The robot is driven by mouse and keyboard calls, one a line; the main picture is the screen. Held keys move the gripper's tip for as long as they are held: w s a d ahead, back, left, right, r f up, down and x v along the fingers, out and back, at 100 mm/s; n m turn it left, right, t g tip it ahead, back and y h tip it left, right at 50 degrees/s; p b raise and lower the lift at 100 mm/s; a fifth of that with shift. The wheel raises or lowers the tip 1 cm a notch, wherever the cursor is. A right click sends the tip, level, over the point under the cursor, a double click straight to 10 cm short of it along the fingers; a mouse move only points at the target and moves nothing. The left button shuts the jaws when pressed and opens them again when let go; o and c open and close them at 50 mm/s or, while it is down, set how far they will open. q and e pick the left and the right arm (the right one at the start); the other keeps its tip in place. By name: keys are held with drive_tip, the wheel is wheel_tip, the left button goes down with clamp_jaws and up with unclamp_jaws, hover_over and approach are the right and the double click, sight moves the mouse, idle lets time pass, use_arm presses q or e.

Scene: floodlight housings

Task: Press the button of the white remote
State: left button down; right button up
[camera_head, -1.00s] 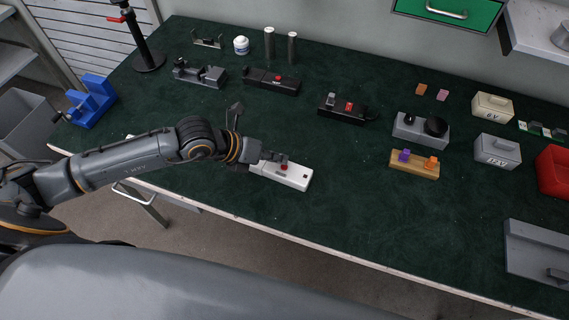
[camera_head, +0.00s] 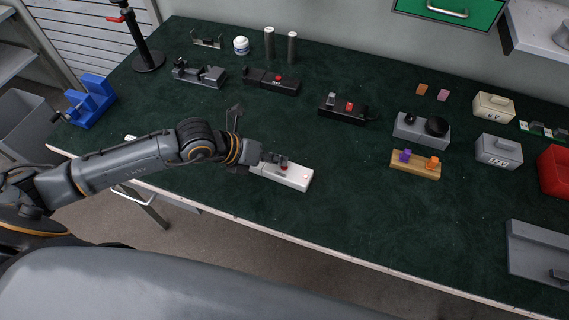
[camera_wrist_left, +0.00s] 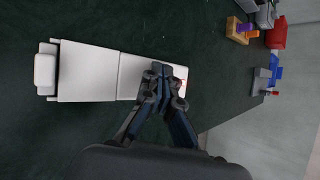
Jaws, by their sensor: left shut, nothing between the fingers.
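The white remote (camera_head: 295,181) lies flat near the front edge of the green bench top. It also shows in the left wrist view (camera_wrist_left: 95,75) as a long white body. A small red light (camera_head: 305,177) glows near the remote's right end. In the left wrist view the gripper (camera_wrist_left: 165,82) covers the button. My right gripper is not in view.
A black device with a red switch (camera_head: 349,106) and another black device (camera_head: 271,82) stand farther back. A wooden block with purple and orange pieces (camera_head: 415,165) is to the right. The green top between the remote and that block is clear.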

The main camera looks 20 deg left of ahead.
sight(277, 167)
use_arm(q)
drive_tip(key=shift+r, duration=0.3)
drive_tip(key=shift+r+p, duration=2.2)
drive_tip(key=shift+r, duration=0.85)
drive_tip(key=shift+f, duration=0.1)
